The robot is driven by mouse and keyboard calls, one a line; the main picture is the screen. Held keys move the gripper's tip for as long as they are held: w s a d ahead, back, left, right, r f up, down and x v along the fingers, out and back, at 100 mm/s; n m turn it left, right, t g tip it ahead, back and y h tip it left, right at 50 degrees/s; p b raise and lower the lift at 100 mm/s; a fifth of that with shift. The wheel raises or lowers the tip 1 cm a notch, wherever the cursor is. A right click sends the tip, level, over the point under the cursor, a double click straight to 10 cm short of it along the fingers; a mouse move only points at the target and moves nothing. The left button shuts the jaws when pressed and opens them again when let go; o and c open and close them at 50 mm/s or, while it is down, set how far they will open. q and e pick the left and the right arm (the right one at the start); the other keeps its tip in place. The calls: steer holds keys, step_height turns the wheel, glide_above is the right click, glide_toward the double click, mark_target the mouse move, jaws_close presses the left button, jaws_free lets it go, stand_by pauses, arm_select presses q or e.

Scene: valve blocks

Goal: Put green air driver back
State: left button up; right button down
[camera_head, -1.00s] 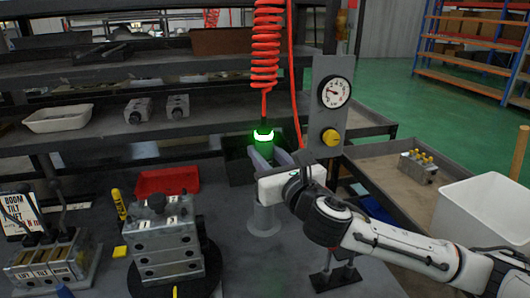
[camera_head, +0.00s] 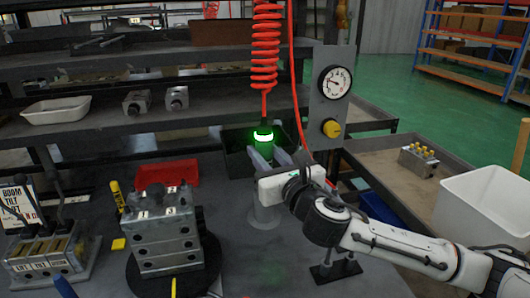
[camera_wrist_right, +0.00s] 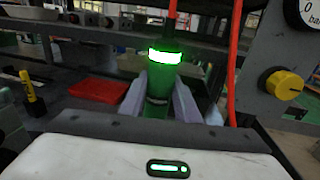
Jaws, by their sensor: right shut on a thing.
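The green air driver (camera_head: 264,143) hangs upright below a red coiled hose in the head view, with a bright glowing ring near its top. My right gripper (camera_head: 268,158) is shut on it, one finger on each side of its lower body. The right wrist view shows the driver (camera_wrist_right: 163,82) between the two grey fingers of my right gripper (camera_wrist_right: 160,100). The driver's lower end is partly hidden by the gripper. A grey round stand (camera_head: 264,217) is below my right gripper, partly hidden by it. My left gripper is not in view.
A black bin (camera_head: 238,160) stands just behind the driver. A gauge panel with a yellow knob (camera_head: 331,128) is close on the right. A valve block (camera_head: 165,232) sits on a round black base, with a red tray (camera_head: 167,173) behind it. Bare bench lies between block and stand.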

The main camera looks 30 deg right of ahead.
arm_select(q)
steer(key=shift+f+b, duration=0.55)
arm_select(e)
steer(key=shift+f, duration=0.8)
steer(key=c, duration=1.3)
jaws_free()
steer(key=shift+o, duration=0.2)
steer(key=shift+f, duration=0.3)
steer(key=shift+s, duration=0.2)
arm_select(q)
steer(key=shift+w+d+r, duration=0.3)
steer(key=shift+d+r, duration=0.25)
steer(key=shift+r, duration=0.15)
arm_select(e)
steer(key=s+a, duration=0.1)
steer(key=s, duration=0.9)
steer(key=shift+r, duration=0.2)
